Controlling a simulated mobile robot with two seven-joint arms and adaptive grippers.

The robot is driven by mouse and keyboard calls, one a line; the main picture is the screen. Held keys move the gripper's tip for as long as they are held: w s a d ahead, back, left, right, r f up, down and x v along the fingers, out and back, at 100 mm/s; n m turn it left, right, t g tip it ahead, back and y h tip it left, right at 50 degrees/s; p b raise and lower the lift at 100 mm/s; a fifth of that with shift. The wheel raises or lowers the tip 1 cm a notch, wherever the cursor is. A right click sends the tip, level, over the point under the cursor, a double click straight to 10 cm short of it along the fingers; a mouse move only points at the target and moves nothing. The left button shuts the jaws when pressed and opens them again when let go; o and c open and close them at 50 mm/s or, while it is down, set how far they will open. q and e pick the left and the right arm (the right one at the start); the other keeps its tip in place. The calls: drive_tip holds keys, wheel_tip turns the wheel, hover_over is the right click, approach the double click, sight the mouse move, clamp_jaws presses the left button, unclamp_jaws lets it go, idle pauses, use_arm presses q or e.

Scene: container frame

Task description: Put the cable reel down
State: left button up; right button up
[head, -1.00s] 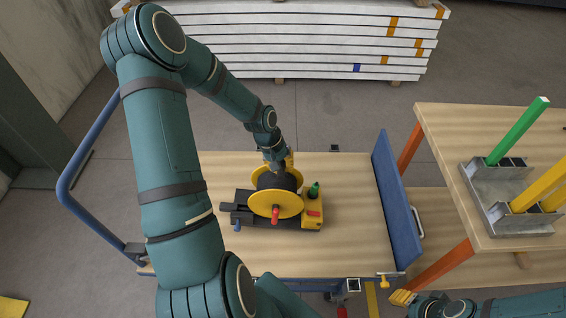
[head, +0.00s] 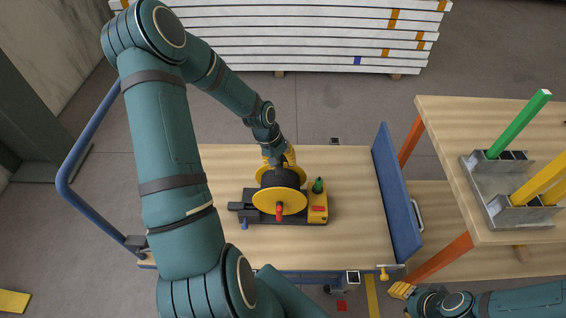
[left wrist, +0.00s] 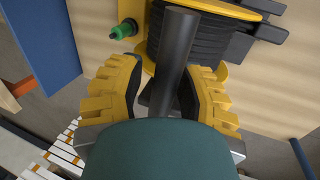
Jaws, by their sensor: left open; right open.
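The cable reel (head: 280,201) has yellow flanges and a black wound drum. It sits on a dark base with a yellow end block (head: 317,203) on the cart's wooden deck (head: 345,240). My left gripper (head: 278,157) is at the reel's far side with its fingers spread. In the left wrist view my left gripper (left wrist: 160,95) is open on both sides of a dark bar (left wrist: 176,50) that runs to the black drum (left wrist: 205,42). I cannot tell whether either finger touches the bar. My right gripper (head: 402,291) is open and empty near the cart's front right corner.
A blue end panel (head: 397,195) closes the cart's right side, and a blue handle rail (head: 85,150) stands at its left. A wooden table (head: 445,120) with a metal holder is at the right. A green knob (head: 318,186) stands beside the reel. Bare deck lies right of it.

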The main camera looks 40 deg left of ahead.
use_arm(q)
drive_tip(key=p+v, duration=0.2)
drive_tip(key=v, duration=0.9)
drive_tip(key=d+f+m+h, duration=0.1)
drive_tip(key=d+f, duration=0.2)
drive_tip(key=d, duration=0.3)
drive_tip(key=w+d+f+m, duration=0.1)
drive_tip(key=d+f, duration=0.2)
drive_tip(key=d, duration=0.3)
drive_tip(key=d+f+m+h, duration=0.1)
drive_tip(key=d+f, duration=0.1)
drive_tip(key=d, duration=0.4)
drive_tip(key=s+d+f+m, duration=0.1)
drive_tip(key=s+d+f, duration=0.2)
drive_tip(key=d, duration=0.3)
drive_tip(key=s+d+f+m+y, duration=0.1)
drive_tip(key=s+d+f+m, duration=0.1)
drive_tip(key=s+d, duration=0.3)
drive_tip(key=shift+d+f, duration=0.55)
drive_tip(key=shift+d, duration=0.2)
